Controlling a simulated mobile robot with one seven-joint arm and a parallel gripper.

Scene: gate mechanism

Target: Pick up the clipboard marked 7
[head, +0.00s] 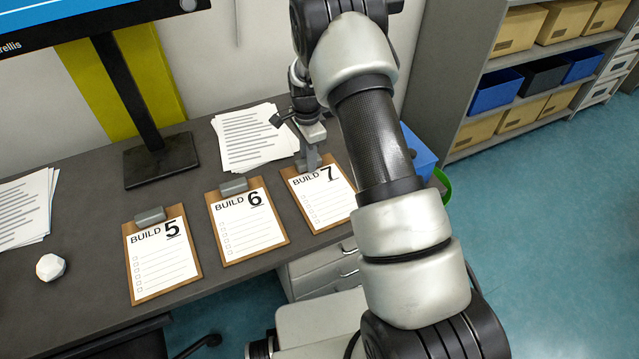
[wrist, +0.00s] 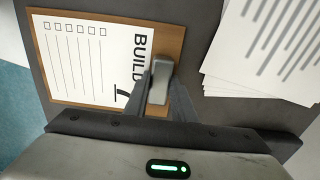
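The clipboard marked 7 (head: 319,196) lies flat on the dark desk, the rightmost of three clipboards in the head view. It is brown with a white checklist sheet. Its right edge is close to my arm in the picture. In the wrist view the clipboard (wrist: 90,60) is turned sideways, and the 7 is partly covered by a finger. My gripper (wrist: 160,88) is over its grey metal clip (wrist: 159,68), one finger on each side. The fingers look closed in against the clip. In the head view my gripper (head: 312,165) reaches down at the top of the clipboard.
Clipboards marked 6 (head: 247,225) and 5 (head: 162,256) lie to the left. Loose printed sheets (head: 253,138) lie behind the clipboards. A monitor stand (head: 160,160) and a white faceted object (head: 50,267) are farther left. A blue bin (head: 418,150) stands behind my arm.

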